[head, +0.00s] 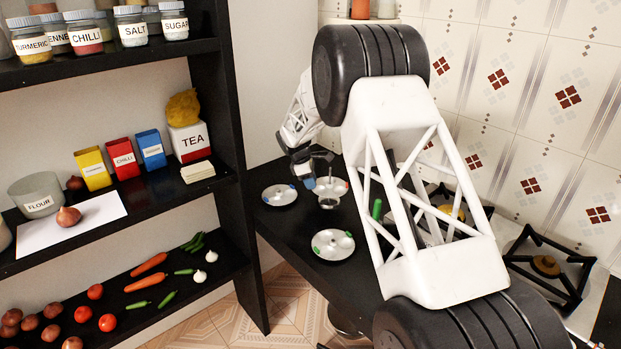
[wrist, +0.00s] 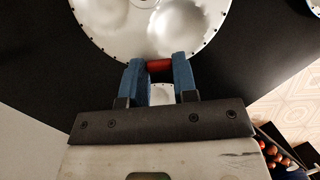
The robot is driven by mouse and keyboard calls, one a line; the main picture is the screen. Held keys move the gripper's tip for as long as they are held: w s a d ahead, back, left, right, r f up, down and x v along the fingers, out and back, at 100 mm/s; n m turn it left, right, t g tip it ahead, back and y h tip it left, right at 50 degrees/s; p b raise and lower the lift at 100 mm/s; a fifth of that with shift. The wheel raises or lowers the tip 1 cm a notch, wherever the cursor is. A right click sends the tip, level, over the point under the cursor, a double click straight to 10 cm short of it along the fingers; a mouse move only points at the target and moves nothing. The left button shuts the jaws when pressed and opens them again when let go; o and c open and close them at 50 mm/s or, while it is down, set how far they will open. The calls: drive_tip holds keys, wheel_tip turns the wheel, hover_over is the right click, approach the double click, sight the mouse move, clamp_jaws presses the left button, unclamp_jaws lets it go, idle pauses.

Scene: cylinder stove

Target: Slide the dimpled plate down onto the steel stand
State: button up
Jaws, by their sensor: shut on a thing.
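My gripper (head: 311,182) has its blue fingers shut on the red tab (wrist: 160,66) at the rim of a silver dimpled plate (wrist: 110,25). In the head view this plate (head: 328,186) is over the dark counter, just right of the fingers. A small silver part (head: 328,203) shows at its near edge, perhaps the steel stand; I cannot tell clearly. A thin upright piece with a flat top (head: 323,155) rises behind the plate, and may belong to the stand. Whether the plate is around the stand's rod is not clear.
A plate with blue and red tabs (head: 279,195) lies to the left. A green-tabbed plate (head: 333,245) lies nearer. The black shelf (head: 222,100) stands left of the counter. Stove burners (head: 547,265) are at right, partly hidden by my arm.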

drive_tip(key=shift+f, duration=1.55)
drive_tip(key=shift+f, duration=0.35)
drive_tip(key=o, duration=1)
drive_tip(key=shift+v, duration=3.9)
